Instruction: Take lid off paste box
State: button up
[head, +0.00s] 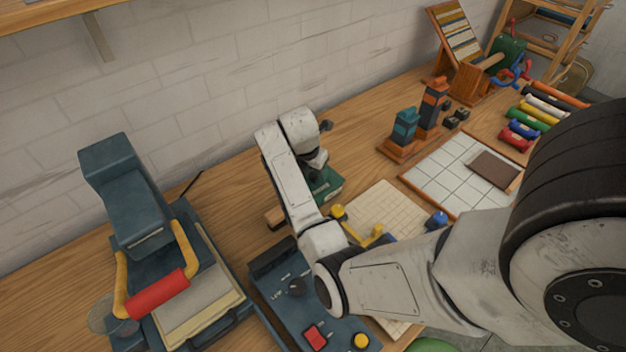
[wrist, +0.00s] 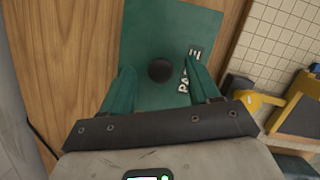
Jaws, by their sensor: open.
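The paste box (head: 328,184) is a green box on the wooden table in the head view, partly hidden by my arm. In the wrist view its flat green lid (wrist: 150,30) fills the middle, with a round black knob (wrist: 160,71) and a white label partly covered by a finger. My gripper (wrist: 161,66) is open, with one green finger on each side of the knob. Clear gaps show between the knob and both fingers. How high the fingertips are above the lid is hard to tell. In the head view my gripper's fingers are hidden.
A dark press (head: 128,195) with a red-gripped handle stands at the left. A dark control box (head: 290,285) is in front of the paste box. A gridded mat (head: 385,205) with yellow pieces lies at its right. An orange stand (head: 405,150) stands farther back.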

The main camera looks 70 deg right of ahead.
jog(key=shift+d+f, duration=0.1)
jog(key=shift+f, duration=0.15)
jog(key=shift+c, duration=0.3)
grip_shut()
